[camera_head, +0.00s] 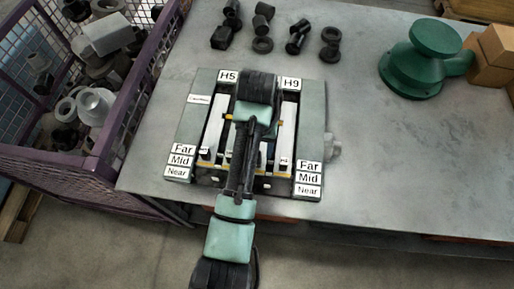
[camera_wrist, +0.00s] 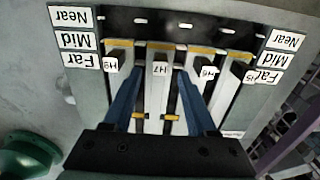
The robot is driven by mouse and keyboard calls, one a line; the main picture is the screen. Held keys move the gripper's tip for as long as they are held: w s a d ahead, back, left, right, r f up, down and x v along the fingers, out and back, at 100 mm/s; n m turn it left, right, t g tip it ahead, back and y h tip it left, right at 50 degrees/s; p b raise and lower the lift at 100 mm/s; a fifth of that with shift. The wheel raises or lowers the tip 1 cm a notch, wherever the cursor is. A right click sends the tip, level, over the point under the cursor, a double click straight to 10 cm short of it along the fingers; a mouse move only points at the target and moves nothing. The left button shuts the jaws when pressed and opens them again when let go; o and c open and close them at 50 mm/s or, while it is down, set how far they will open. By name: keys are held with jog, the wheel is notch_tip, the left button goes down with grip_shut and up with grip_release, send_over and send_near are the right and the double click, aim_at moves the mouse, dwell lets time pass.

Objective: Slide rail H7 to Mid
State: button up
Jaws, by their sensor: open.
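Rail H7 (camera_wrist: 158,100) is a pale bar in the slotted fixture, with a dark end block tagged H7 (camera_wrist: 160,69). In the wrist view its tag lies about level with the Far labels; the Mid label (camera_wrist: 79,41) is beyond it. My gripper (camera_wrist: 159,72) is open, its two blue fingers on either side of rail H7, with gaps showing. I cannot tell whether the fingers are down at the block's height.
Rail H9 (camera_wrist: 121,52) is left of H7 in the wrist view; other rails, including H5 (camera_wrist: 236,85), are to the right. A green flanged part (camera_head: 413,70) and several black fittings (camera_head: 262,45) stand on the bench. A purple mesh bin (camera_head: 60,165) adjoins its left edge.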

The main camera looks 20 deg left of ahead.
notch_tip(320, 180, up, 8)
jog(key=p, duration=0.4)
jog(key=shift+f, duration=0.25)
jog(key=w+d+r+m+t+y+b, duration=0.1)
jog(key=w+d+r+t+b, duration=0.25)
jog(key=w+r+t, duration=0.65)
jog(key=w+d+r+m+t+b, duration=0.1)
jog(key=w+r+t, duration=0.15)
jog(key=r, duration=0.35)
jog(key=w+d+r+t+b, duration=0.1)
jog(key=w+d+r, duration=0.15)
jog(key=r, duration=0.35)
jog(key=s+d+r+t+b, duration=0.1)
jog(key=s+d+r+t, duration=0.2)
jog(key=r, duration=0.6)
jog(key=s+d+r+t+b, duration=0.1)
jog(key=s+r+t, duration=0.3)
jog(key=r, duration=0.5)
jog(key=s+d+r+m+t+h+b, duration=0.1)
jog(key=s+d+r+t, duration=0.1)
jog(key=s+r+t, duration=0.5)
jog(key=s+r, duration=0.3)
jog(key=shift+s+d+r+b, duration=0.2)
jog(key=shift+s+r+b, duration=0.1)
jog(key=shift+s+b, duration=0.1)
jog(key=shift+w, duration=0.1)
